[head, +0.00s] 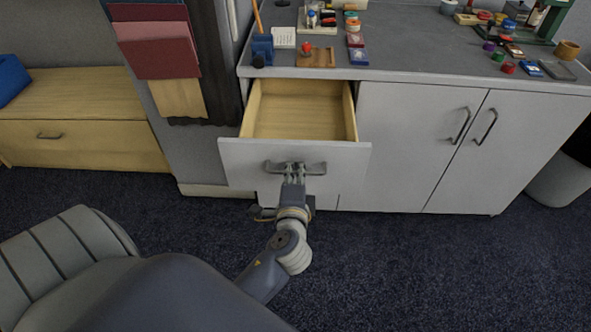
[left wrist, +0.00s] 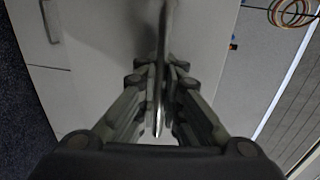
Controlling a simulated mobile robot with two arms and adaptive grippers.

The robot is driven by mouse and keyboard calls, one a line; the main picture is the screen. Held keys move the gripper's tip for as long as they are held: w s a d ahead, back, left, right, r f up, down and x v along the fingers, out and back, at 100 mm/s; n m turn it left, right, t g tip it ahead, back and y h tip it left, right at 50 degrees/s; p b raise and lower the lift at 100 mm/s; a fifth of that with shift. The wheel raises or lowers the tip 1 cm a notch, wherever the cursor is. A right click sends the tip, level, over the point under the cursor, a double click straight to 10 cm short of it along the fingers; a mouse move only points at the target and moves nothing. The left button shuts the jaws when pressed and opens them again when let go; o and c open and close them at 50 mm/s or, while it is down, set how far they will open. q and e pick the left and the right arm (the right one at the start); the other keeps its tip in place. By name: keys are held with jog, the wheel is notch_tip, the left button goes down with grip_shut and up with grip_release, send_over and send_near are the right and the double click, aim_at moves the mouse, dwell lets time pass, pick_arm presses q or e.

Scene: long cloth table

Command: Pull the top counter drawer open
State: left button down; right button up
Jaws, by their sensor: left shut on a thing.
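The top counter drawer (head: 298,118) stands well out from the white counter in the head view. Its wooden inside shows and looks empty. Its white front (head: 345,166) carries a grey bar handle (head: 316,168). My left gripper (head: 294,170) is at the middle of this handle and shut on it. In the left wrist view the handle (left wrist: 161,90) runs between the two fingers of the left gripper (left wrist: 158,100). My right gripper is not in view.
Jars, small boxes and tools stand on the grey countertop (head: 410,40). Closed cabinet doors (head: 400,140) are to the right of the drawer. A wooden chest (head: 85,140) stands at the left. The dark carpet (head: 420,270) in front is clear.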

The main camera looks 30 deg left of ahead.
pick_arm(q)
jog(key=c, duration=2)
grip_release()
jog(key=shift+c, duration=0.2)
jog(key=shift+s+d, duration=0.1)
jog(key=shift+s, duration=0.05)
jog(key=v, duration=1.1)
jog(key=shift+s+r, duration=0.15)
jog(key=shift+s, duration=0.1)
jog(key=shift+d, duration=0.1)
